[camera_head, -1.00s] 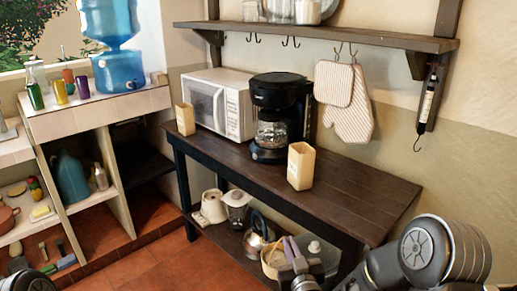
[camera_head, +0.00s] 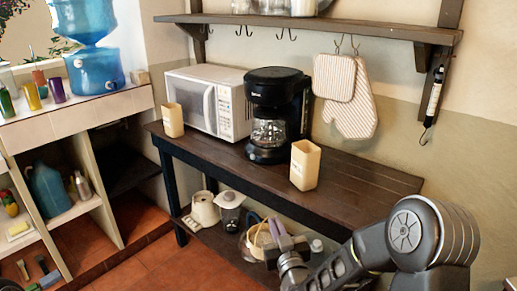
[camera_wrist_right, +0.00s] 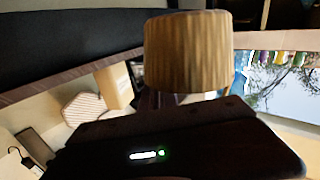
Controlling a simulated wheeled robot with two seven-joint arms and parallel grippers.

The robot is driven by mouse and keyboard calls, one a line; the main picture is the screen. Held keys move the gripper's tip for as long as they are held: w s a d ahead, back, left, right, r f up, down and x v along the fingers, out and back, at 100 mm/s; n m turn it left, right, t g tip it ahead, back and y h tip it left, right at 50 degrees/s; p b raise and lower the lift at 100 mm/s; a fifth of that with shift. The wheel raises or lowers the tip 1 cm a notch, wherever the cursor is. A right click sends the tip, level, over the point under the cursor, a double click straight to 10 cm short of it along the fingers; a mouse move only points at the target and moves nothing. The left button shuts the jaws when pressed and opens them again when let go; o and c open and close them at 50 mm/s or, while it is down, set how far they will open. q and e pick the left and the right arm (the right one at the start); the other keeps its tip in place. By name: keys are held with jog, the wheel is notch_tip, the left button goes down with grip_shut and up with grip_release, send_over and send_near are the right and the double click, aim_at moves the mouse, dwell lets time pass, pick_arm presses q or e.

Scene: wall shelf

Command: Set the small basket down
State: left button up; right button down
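The small basket (camera_head: 257,240) is cream-tan and round, low in the head view, in front of the table's lower shelf (camera_head: 197,236). My right gripper (camera_head: 277,232) is at its right side and appears shut on its rim. In the right wrist view the basket (camera_wrist_right: 188,52) is large, with ribbed tan sides, right at the dark fingers (camera_wrist_right: 165,98). The finger contact is partly hidden. Whether the basket touches the shelf I cannot tell. My left gripper is not in view.
A white kettle (camera_head: 204,208) and a blender-like jar (camera_head: 230,211) stand on the lower shelf left of the basket. A steel kettle is mostly hidden behind it. The tabletop (camera_head: 355,185) above holds a microwave (camera_head: 205,103), a coffee maker (camera_head: 272,115) and a beige canister (camera_head: 305,165).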

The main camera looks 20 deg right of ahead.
jog(key=w+d+r+m+h, duration=0.1)
jog(key=d+r+h, duration=0.1)
jog(key=d+r, duration=0.3)
jog(key=w+d+r+m+g+h+b, duration=0.1)
jog(key=d+r, duration=0.5)
jog(key=d, duration=0.8)
jog(key=w+d+r+m+g+h, duration=0.1)
jog(key=w+d+r+m+h, duration=0.1)
jog(key=d+r, duration=0.4)
jog(key=w+d+h, duration=0.1)
jog(key=d+h, duration=0.1)
jog(key=d, duration=0.1)
jog(key=shift+d, duration=0.25)
jog(key=shift+f, duration=0.1)
notch_tip(320, 180, down, 6)
jog(key=shift+b, duration=0.4)
jog(key=shift+f, duration=0.1)
jog(key=shift+f, duration=1.85)
